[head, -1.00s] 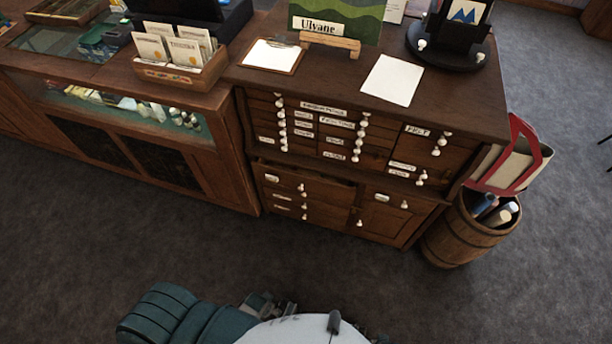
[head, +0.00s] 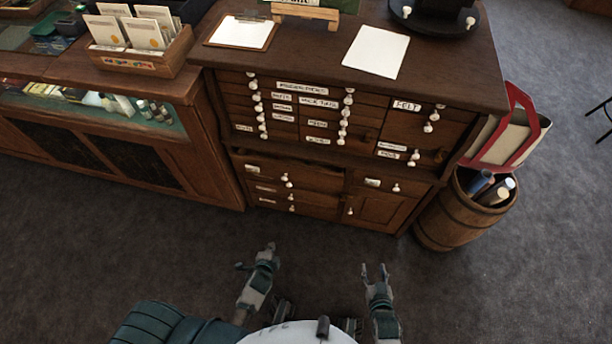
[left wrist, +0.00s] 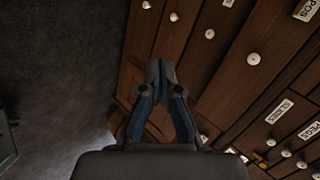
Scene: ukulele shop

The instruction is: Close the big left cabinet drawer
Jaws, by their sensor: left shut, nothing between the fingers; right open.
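The big left drawer (head: 318,178) is the wide top-left one in the lower part of the dark wooden cabinet (head: 355,155). It has a white knob and a label, and a dark gap along its top edge suggests it stands slightly out. My left gripper (head: 268,249) is shut and empty, low in front of the cabinet and apart from it. In the left wrist view its closed fingers (left wrist: 161,68) point towards the drawer fronts and white knobs. My right gripper (head: 374,269) is open and empty, to the right and below the cabinet door.
A barrel (head: 445,222) with rolled items and a red-edged bag (head: 508,135) stand at the cabinet's right. A glass-fronted counter (head: 100,130) adjoins its left. A clipboard (head: 241,33) and paper (head: 376,51) lie on top. The carpet in front is clear.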

